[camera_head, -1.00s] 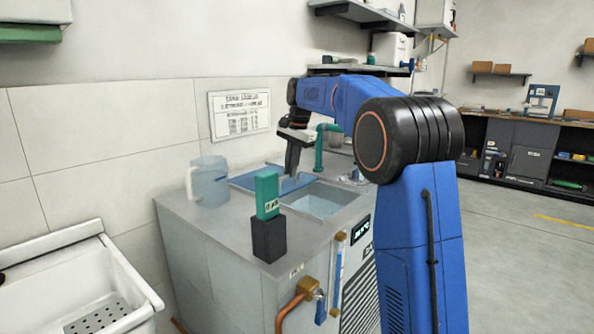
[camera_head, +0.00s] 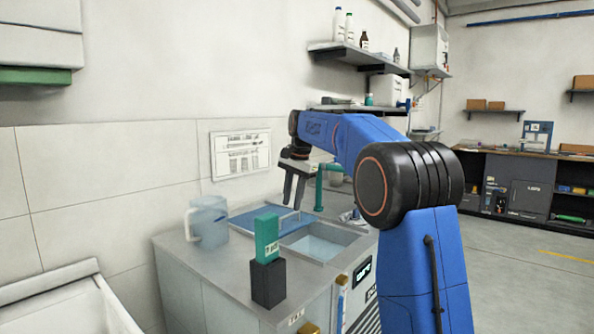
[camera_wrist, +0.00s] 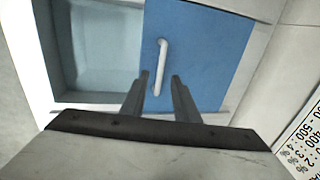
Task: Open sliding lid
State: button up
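The sliding lid (camera_head: 252,219) is a flat blue panel on the grey cabinet top, covering one side of the tank opening. It fills the middle right of the wrist view (camera_wrist: 205,55). Its white bar handle (camera_wrist: 162,65) stands near the lid's edge beside the open part. My gripper (camera_wrist: 160,75) is open and empty, with its fingertips just short of the handle's near end, roughly one to each side. In the head view my gripper (camera_head: 293,207) hangs over the lid; whether it touches the handle cannot be told.
The uncovered basin (camera_head: 318,243) with pale water lies right of the lid. A clear jug (camera_head: 207,222) stands left of it. A green device in a dark holder (camera_head: 268,283) stands in front. A green pipe (camera_head: 319,187) rises behind my gripper. A wall sign (camera_head: 241,154) hangs behind.

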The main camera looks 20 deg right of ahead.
notch_tip(320, 180, up, 14)
jog(key=s+d, duration=0.1)
jog(key=s, duration=0.1)
jog(key=shift+s+d, duration=0.2)
jog(key=shift+s, duration=0.05)
dwell(0.4)
jog(key=s+a+f+n, duration=0.1)
jog(key=s+f+n, duration=0.15)
jog(key=s, duration=0.65)
jog(key=s+a+f+n+t, duration=0.15)
jog(key=s+f, duration=0.25)
jog(key=s, duration=0.4)
jog(key=s+a+f+n, duration=0.15)
jog(key=s+f, duration=0.25)
jog(key=s, duration=0.5)
jog(key=s+f+n+t+h, duration=0.1)
jog(key=s+f+n, duration=0.5)
jog(key=s+f, duration=1.5)
notch_tip(320, 180, down, 2)
jog(key=shift+s+a+f, duration=0.15)
jog(key=shift+s+a, duration=0.05)
